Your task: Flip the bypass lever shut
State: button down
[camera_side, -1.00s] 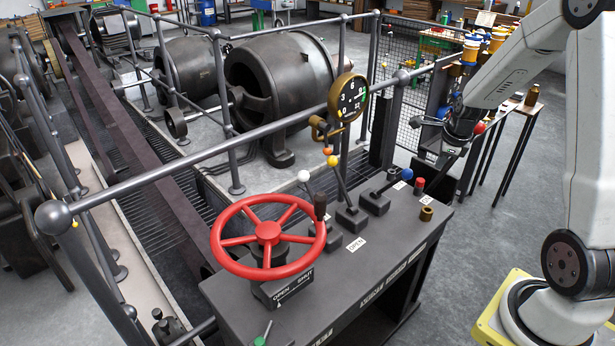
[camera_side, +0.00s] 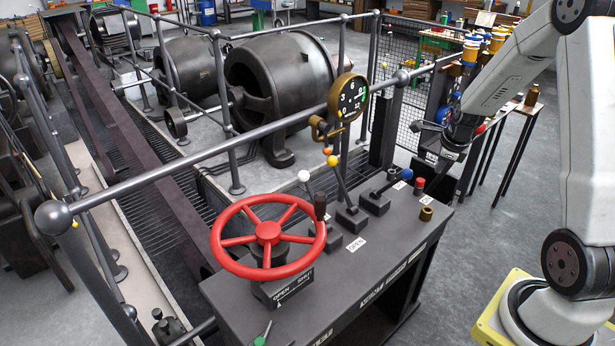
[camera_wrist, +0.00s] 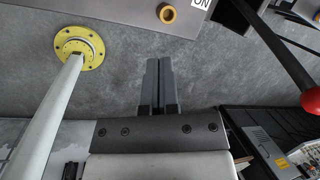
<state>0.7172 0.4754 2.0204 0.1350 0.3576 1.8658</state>
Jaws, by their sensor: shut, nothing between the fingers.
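A bank of levers stands on the dark console (camera_side: 395,235) in the side view. A red knob (camera_side: 481,129) shows partly behind my arm. In the wrist view a red knob (camera_wrist: 312,98) ends a dark rod at the right. I cannot tell which lever is the bypass. My gripper (camera_side: 443,168) is shut and empty, beyond the console's right end and apart from the levers. Its fingers (camera_wrist: 158,62) point at bare floor in the wrist view.
A red handwheel (camera_side: 267,233) stands at the console's left. A red button (camera_side: 419,183) and a brass fitting (camera_side: 426,213) sit at its right end. A railing (camera_side: 200,155) and a round gauge (camera_side: 348,97) stand behind.

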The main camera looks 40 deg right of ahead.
jog(key=w+f, duration=0.5)
jog(key=shift+a+f, duration=0.3)
jog(key=shift+a, duration=0.05)
dwell(0.5)
jog(key=shift+w, duration=0.1)
